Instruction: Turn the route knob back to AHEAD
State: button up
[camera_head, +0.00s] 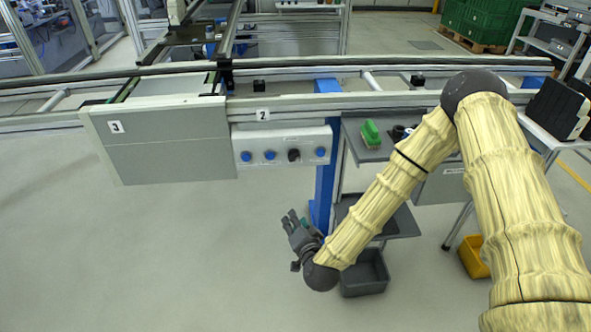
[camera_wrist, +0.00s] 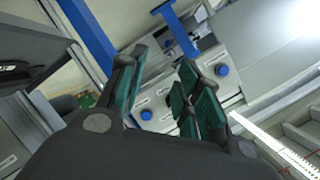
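The black route knob (camera_head: 294,155) sits on the white control panel (camera_head: 281,137) under the conveyor rail, between blue buttons. Its pointer and any AHEAD mark are too small to read. My gripper (camera_head: 291,218) is below the panel and apart from it, with its fingers pointing up. In the wrist view my gripper (camera_wrist: 165,75) is open, with green pads and nothing between them. The panel (camera_wrist: 158,100) shows beyond the fingers, with one blue button (camera_wrist: 222,70) right of them and another blue button (camera_wrist: 146,115) between them. The knob is not clearly visible there.
A blue post (camera_head: 325,185) stands just right of the panel. A grey cover marked 3 (camera_head: 165,150) is at its left. A shelf (camera_head: 368,150) with a green item (camera_head: 370,133) is at the right. A grey bin (camera_head: 364,275) stands on the floor near my gripper. Floor at left is clear.

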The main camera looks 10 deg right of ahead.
aim_at(296, 159)
jog(key=w+d+r+m+t+h+b, duration=0.1)
jog(key=w+d+r+m+t+h, duration=0.2)
jog(key=w+r, duration=0.55)
jog(key=shift+m+t, duration=0.4)
jog(key=shift+m, duration=0.1)
jog(key=w, duration=0.6)
jog(key=w+a, duration=0.1)
jog(key=w, duration=0.2)
jog(key=shift+w+r+p, duration=0.3)
jog(key=shift+r+p, duration=0.05)
jog(key=shift+c, duration=0.4)
grip_shut()
